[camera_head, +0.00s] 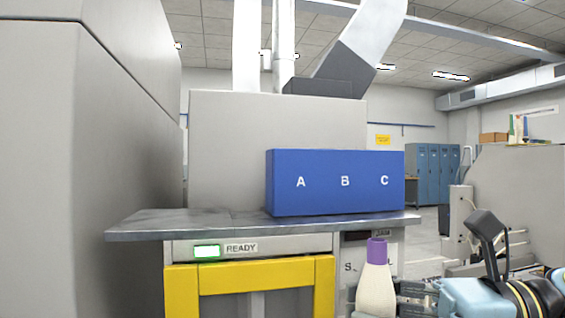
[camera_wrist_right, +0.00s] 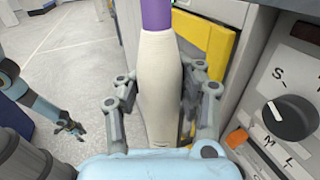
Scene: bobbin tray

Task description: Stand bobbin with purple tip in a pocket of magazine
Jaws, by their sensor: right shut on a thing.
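The bobbin (camera_head: 376,290) has a cream, bottle-shaped body and a purple tip (camera_head: 377,251). It stands about upright in my right gripper, whose fingers (camera_wrist_right: 160,88) close on both sides of its body in the right wrist view. The blue magazine (camera_head: 335,195), lettered A, B and C, sits on a grey metal shelf, beyond and above the bobbin in the head view. Its pockets are hidden; only its front face shows. My left gripper (camera_wrist_right: 72,128) shows small at the left of the right wrist view, apart from the bobbin; its jaw state is unclear.
The metal shelf (camera_head: 160,228) has bare room left of the magazine. Below it are a lit READY panel (camera_head: 240,248) and a yellow frame (camera_head: 265,277). A large grey cabinet (camera_head: 75,150) stands at left. A black knob (camera_wrist_right: 290,118) is right of the gripper.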

